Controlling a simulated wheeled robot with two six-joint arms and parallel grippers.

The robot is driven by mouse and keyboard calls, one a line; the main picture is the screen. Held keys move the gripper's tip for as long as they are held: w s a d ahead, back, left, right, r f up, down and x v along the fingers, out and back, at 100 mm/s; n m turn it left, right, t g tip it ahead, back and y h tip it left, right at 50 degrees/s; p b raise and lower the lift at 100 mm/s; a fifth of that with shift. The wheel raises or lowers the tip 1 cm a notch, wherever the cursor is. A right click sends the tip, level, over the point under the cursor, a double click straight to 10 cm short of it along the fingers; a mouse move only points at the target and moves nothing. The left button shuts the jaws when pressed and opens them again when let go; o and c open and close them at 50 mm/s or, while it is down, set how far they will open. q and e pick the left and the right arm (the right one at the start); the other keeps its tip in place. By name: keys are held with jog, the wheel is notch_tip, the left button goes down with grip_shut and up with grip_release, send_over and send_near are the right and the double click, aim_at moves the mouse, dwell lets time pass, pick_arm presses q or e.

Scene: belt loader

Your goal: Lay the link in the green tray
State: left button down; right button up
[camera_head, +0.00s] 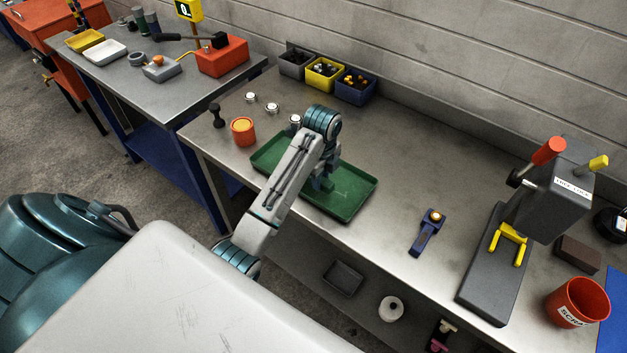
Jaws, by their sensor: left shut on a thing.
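The green tray (351,190) lies on the steel bench, with my left arm reaching across it from the lower left. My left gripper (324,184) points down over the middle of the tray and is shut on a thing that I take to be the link. The arm and jaws hide the held thing, so I cannot make out its shape or whether it touches the tray floor. The visible right part of the tray is bare. My right gripper is not in view.
An orange cup (243,131) stands left of the tray, and small bins (324,75) stand behind it. A blue part with an orange knob (428,232) lies to the right. A grey press (533,215) and a red scrap bin (577,302) stand farther right.

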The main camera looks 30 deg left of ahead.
pick_arm(q)
jog(key=shift+w+a+r+p, duration=0.2)
jog(key=shift+w+a+p, duration=0.15)
jog(key=shift+a, duration=0.35)
jog(key=shift+w+a+f, duration=0.1)
jog(key=shift+w+a, duration=0.1)
jog(key=shift+a, duration=0.3)
jog(key=shift+w+a+p, duration=0.15)
jog(key=shift+a+p, duration=0.25)
jog(key=shift+a, duration=0.05)
notch_tip(320, 180, down, 3)
jog(key=shift+d+f+p, duration=0.15)
jog(key=shift+p, duration=0.8)
jog(key=shift+f, duration=0.2)
jog(key=c, duration=1.2)
grip_release()
jog(key=shift+f, duration=0.1)
jog(key=shift+o, duration=0.2)
